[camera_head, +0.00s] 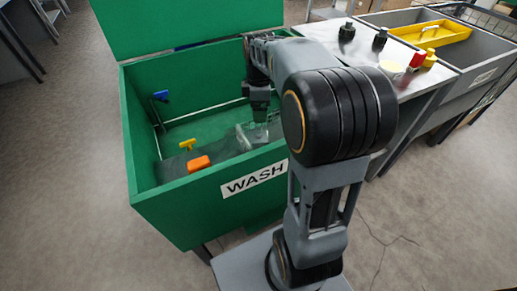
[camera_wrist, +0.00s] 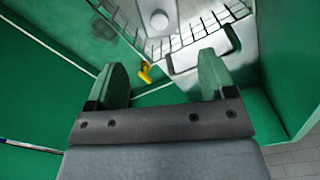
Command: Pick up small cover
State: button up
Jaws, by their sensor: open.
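My gripper (camera_wrist: 162,75) is open and empty, with its two greenish fingers spread apart. In the head view my gripper (camera_head: 260,108) points down inside the green bin marked WASH (camera_head: 158,215). A clear or pale metal item (camera_head: 246,138) lies in the bin just below it. In the wrist view a shiny metal piece with wire mesh edges (camera_wrist: 190,20) lies beyond the fingers, with a pale round part (camera_wrist: 159,20) on it. I cannot tell for sure which of these is the small cover. Nothing is between the fingers.
In the bin lie an orange block (camera_head: 199,163), a yellow T-shaped item (camera_head: 187,145) and a blue item (camera_head: 161,96). The yellow item also shows in the wrist view (camera_wrist: 145,73). A steel table (camera_head: 330,35) with several small items stands right of the bin, whose walls surround my gripper.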

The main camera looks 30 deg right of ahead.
aim_at(259, 138)
notch_tip(259, 138, down, 9)
jog(key=b, duration=0.3)
jog(key=shift+w, duration=0.15)
jog(key=shift+a+f+b, duration=0.1)
jog(key=shift+f+b, duration=1.3)
jog(key=shift+f, duration=1.3)
jog(key=shift+c, duration=0.4)
jog(key=shift+r, duration=0.1)
jog(key=c, duration=0.9)
